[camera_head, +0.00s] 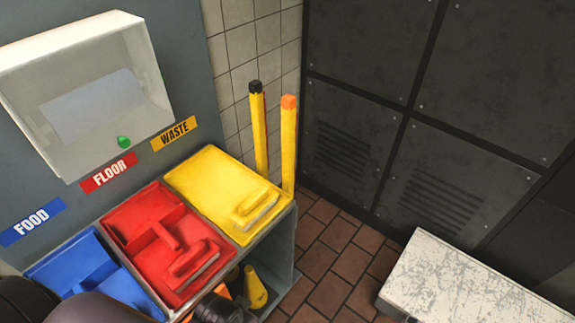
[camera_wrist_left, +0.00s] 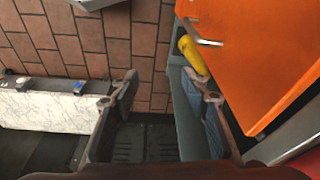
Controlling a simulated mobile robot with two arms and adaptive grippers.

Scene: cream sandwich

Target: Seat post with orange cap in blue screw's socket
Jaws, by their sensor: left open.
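The yellow post with the orange cap (camera_head: 289,145) stands upright by the tiled wall, behind the yellow tray's corner. In the left wrist view, a small blue piece (camera_wrist_left: 79,88) sits on the edge of the marbled slab; I cannot tell if it is the blue screw, and no socket is discernible. My left gripper (camera_wrist_left: 160,85) is open, with nothing seen held between its fingers, above a brick floor beside an orange panel. In the head view dark parts of my arm show at the bottom left, well apart from the post. My right gripper is not in view.
A similar yellow post with a black cap (camera_head: 258,130) stands just left of the orange-capped one. Blue, red (camera_head: 155,240) and yellow (camera_head: 205,185) trays lie on the counter. A pale slab (camera_head: 465,290) lies at lower right. The orange panel (camera_wrist_left: 250,50) has a metal handle.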

